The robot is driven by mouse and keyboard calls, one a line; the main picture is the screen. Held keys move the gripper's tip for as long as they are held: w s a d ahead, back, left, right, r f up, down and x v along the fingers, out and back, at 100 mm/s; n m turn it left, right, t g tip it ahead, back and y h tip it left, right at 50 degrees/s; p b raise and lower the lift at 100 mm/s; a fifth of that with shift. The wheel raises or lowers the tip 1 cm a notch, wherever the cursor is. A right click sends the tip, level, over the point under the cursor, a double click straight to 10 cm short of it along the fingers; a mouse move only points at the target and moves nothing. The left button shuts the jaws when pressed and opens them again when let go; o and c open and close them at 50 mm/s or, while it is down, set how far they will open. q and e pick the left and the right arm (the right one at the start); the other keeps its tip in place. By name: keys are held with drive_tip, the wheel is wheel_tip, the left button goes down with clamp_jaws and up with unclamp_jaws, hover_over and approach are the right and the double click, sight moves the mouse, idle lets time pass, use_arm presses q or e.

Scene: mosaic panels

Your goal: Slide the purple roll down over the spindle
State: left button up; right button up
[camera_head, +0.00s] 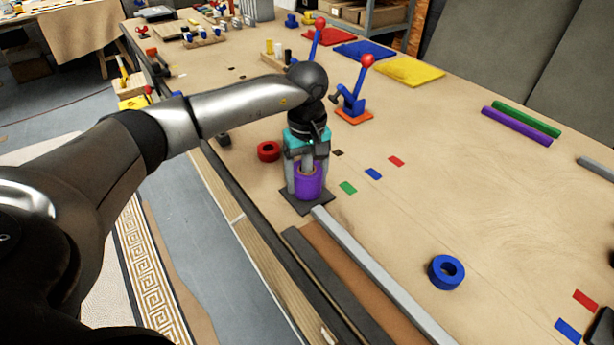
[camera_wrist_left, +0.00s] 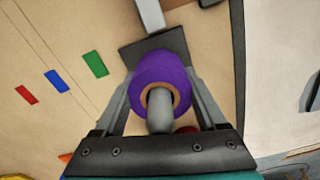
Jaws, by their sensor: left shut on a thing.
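The purple roll (camera_head: 311,188) is around the grey spindle (camera_head: 307,164), whose upper end sticks out through the roll's hole. The spindle stands on a dark square base plate (camera_head: 318,205). The roll sits low, close above or on the plate; I cannot tell if it touches. In the left wrist view the purple roll (camera_wrist_left: 158,70) shows its brown core around the rounded spindle tip (camera_wrist_left: 160,112), with the dark plate (camera_wrist_left: 135,50) behind. My left gripper (camera_head: 303,185) points down from above, its fingers shut on the roll's sides. My right gripper is not in view.
A red roll (camera_head: 269,151) lies left of the spindle and a blue roll (camera_head: 446,272) lies to the right. A grey bar (camera_head: 375,270) runs from near the plate towards the front. A lever on an orange base (camera_head: 354,116) stands behind. Flat coloured patches mark the table.

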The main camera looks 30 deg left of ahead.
use_arm(q)
drive_tip(key=shift+f+b, duration=0.35)
drive_tip(key=shift+f, duration=0.15)
drive_tip(key=o, duration=1.4)
wheel_tip(320, 180, up, 15)
drive_tip(key=shift+r+p, duration=0.2)
drive_tip(key=shift+p, duration=0.25)
